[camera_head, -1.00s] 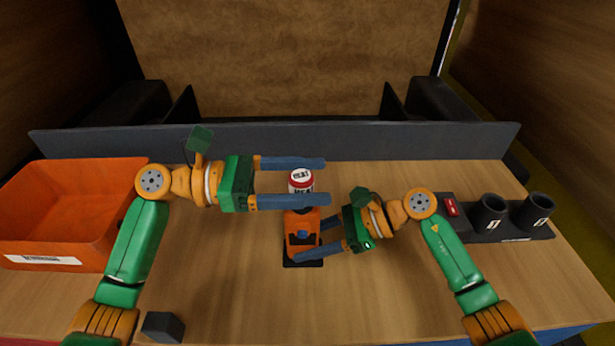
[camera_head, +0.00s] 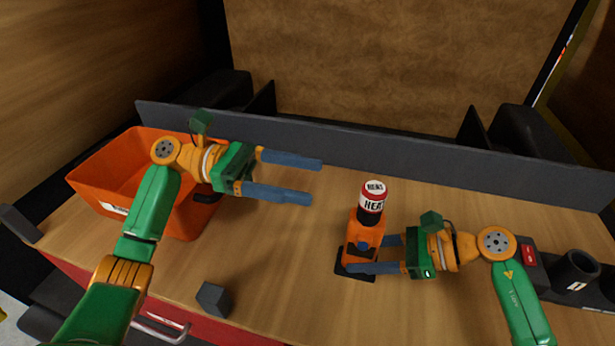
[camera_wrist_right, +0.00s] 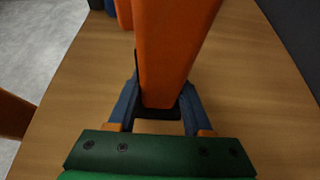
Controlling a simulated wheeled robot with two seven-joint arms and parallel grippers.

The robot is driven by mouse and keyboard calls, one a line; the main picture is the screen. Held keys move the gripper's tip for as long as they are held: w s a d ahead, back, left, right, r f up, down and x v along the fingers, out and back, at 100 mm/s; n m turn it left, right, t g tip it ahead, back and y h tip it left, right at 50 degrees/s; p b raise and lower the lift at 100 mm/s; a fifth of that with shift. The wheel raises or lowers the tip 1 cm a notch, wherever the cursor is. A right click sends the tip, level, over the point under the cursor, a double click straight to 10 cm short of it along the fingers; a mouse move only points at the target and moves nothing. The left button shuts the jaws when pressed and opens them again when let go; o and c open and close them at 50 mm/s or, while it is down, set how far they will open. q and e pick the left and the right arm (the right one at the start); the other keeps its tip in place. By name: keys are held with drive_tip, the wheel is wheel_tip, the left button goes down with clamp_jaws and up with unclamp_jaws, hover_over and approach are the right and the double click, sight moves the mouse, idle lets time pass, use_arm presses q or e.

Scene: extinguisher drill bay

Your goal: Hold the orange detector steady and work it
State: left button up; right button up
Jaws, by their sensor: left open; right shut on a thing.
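The orange detector (camera_head: 364,236) stands upright on its black base on the wooden table, with a red, white and black cap (camera_head: 373,199) on top marked "HEA...". My right gripper (camera_head: 366,254) is shut on the detector's lower body from the right. In the right wrist view the orange body (camera_wrist_right: 168,50) sits between the blue fingers of the right gripper (camera_wrist_right: 160,110). My left gripper (camera_head: 316,180) is open and empty, to the left of the cap and apart from it.
An orange bin (camera_head: 180,215) stands at the left behind my left arm. A small dark block (camera_head: 214,298) lies near the front edge. A dark holder with a black cup (camera_head: 574,271) and a red piece (camera_head: 529,254) is at the right. A grey low wall (camera_head: 420,163) runs along the back.

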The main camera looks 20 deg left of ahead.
drive_tip(key=o, duration=1.1)
drive_tip(key=shift+c, duration=0.2)
